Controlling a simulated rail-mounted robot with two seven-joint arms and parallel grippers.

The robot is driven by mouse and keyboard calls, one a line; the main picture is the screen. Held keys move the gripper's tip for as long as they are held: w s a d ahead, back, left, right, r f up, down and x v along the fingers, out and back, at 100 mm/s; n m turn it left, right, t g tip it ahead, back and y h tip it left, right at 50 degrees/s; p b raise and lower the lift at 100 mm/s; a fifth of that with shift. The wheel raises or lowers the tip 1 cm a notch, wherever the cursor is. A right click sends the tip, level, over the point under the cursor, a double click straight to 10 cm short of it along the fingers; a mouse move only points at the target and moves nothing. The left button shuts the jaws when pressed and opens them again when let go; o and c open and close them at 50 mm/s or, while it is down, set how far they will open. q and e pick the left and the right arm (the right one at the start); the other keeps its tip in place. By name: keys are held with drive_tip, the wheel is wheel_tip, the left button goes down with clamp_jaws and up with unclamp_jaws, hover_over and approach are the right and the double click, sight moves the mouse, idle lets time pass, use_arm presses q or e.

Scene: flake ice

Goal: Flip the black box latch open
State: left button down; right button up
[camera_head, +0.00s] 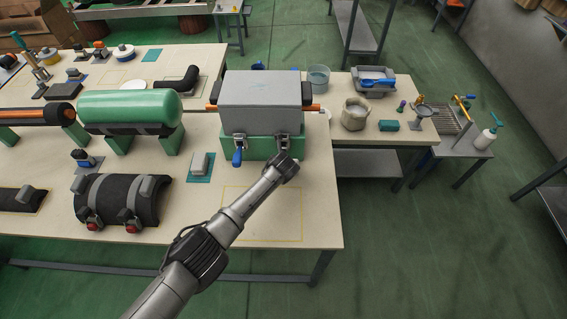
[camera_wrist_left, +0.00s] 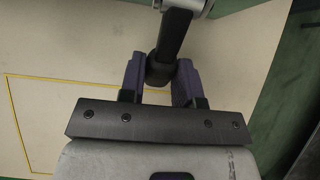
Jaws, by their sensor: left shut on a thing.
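A grey box (camera_head: 260,98) sits on a green base (camera_head: 263,148) at the table's back right. A latch with a blue handle (camera_head: 237,156) hangs on the left of its front. A second latch (camera_head: 284,142) is on the right of the front; its lower end is hidden by my left gripper (camera_head: 285,165). In the left wrist view, the black latch handle (camera_wrist_left: 174,38) lies between the purple fingers of my left gripper (camera_wrist_left: 161,75), which is shut on it. The handle's metal upper part is at the top edge. My right gripper is not in view.
A yellow-outlined square (camera_head: 262,213) on the table is bare. A grey block on a teal pad (camera_head: 200,166) and a black curved piece (camera_head: 120,200) lie to the left. A green cylinder (camera_head: 130,108) stands behind them. A side table (camera_head: 395,105) holds containers and tools.

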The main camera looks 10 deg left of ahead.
use_arm(q)
drive_tip(key=shift+s+r+g, duration=0.1)
drive_tip(key=shift+r+g, duration=0.05)
drive_tip(key=shift+g, duration=0.15)
idle(0.4)
drive_tip(key=c, duration=0.8)
unclamp_jaws()
drive_tip(key=shift+r, duration=0.1)
drive_tip(key=shift+s+r+p, duration=0.25)
drive_tip(key=shift+r+p, duration=0.3)
drive_tip(key=shift+p, duration=0.2)
drive_tip(key=shift+p+v, duration=2.1)
drive_tip(key=shift+v, duration=4.1)
drive_tip(key=shift+s+f, duration=0.1)
drive_tip(key=shift+f, duration=0.05)
